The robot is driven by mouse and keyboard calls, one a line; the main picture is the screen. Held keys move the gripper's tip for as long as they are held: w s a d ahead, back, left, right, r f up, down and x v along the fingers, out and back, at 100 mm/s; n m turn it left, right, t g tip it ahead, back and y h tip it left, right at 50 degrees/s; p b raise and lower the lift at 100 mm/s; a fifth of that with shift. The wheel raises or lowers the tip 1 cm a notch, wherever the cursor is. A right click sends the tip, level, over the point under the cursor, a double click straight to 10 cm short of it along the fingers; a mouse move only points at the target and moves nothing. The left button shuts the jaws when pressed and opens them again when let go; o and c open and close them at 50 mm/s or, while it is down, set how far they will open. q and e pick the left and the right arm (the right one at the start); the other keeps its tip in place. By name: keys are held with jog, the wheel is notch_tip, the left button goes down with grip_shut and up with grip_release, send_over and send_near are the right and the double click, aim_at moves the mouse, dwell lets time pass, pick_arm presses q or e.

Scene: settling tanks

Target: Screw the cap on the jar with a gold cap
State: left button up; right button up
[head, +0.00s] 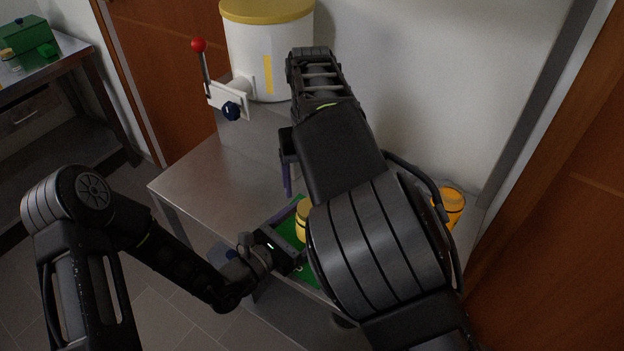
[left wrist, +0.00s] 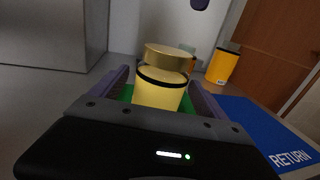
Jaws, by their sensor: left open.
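A yellow jar (left wrist: 158,97) with a black band and a gold cap (left wrist: 169,56) stands between the fingers of my left gripper (left wrist: 158,84). The cap sits on top of the jar and looks slightly off-line; I cannot tell whether it is threaded. In the head view the jar (head: 302,218) is partly hidden by my right arm. My left gripper (head: 303,236) is open around the jar, low over the bench. My right gripper (head: 288,178) hangs above and behind the jar; one purple finger shows and the rest is hidden.
The jar stands at a green mat (head: 289,228). A blue RETURN mat (left wrist: 262,125) lies to its right. An orange-yellow container (head: 452,204) stands by the wall. A white tank (head: 270,55) and a red-knobbed lever (head: 205,72) are at the back. The bench's left part (head: 205,180) is clear.

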pick_arm(q)
jog(key=b+v, duration=0.1)
jog(key=v, duration=0.6)
jog(key=shift+b, duration=0.3)
pick_arm(e)
jog(key=shift+f, duration=0.8)
pick_arm(q)
jog(key=shift+s+a, duration=0.15)
